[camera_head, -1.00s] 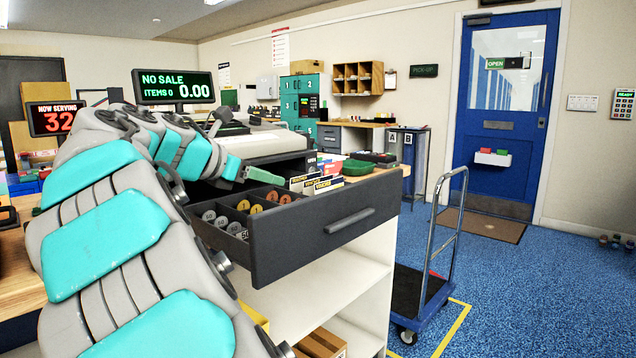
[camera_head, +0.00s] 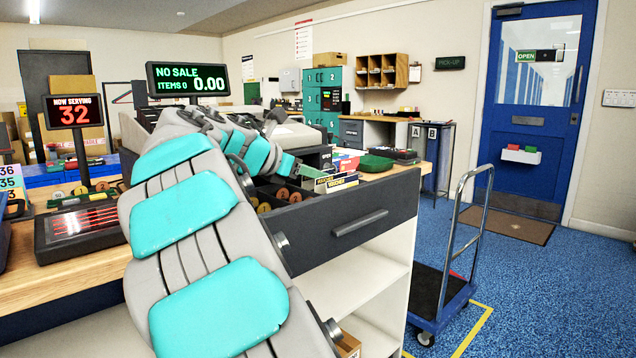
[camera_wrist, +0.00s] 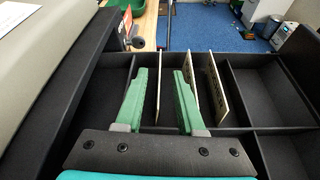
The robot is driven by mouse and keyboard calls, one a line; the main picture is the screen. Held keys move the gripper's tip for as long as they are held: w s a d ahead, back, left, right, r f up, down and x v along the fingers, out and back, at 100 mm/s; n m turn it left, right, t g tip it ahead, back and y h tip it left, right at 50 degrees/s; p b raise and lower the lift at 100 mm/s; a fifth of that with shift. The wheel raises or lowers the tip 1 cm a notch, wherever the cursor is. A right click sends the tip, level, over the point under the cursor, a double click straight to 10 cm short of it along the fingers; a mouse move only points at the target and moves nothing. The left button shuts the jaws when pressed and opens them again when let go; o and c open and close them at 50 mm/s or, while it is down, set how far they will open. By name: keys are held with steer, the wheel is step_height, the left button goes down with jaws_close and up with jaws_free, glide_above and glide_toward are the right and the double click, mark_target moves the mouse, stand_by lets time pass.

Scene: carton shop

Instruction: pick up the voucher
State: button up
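The voucher (camera_head: 342,186) is a pale card with a dark, lettered top strip. It stands upright at the front of a small row of cards in the open cash drawer (camera_head: 350,222). My gripper (camera_wrist: 160,90) has two green fingers, spread apart, over the card compartments in the wrist view. One thin upright card (camera_wrist: 158,98) stands between the fingers, with no clear grip on it. Two more cards stand right of the right finger. In the head view my arm hides part of the drawer.
Drawer dividers (camera_wrist: 118,90) and walls stand close around the fingers. Coin cups (camera_head: 283,194) lie left of the cards. A green tray (camera_head: 376,164) sits on the counter behind. A blue trolley (camera_head: 440,295) stands on the floor at right.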

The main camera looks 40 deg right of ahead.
steer(key=shift+x, duration=1)
jaws_close()
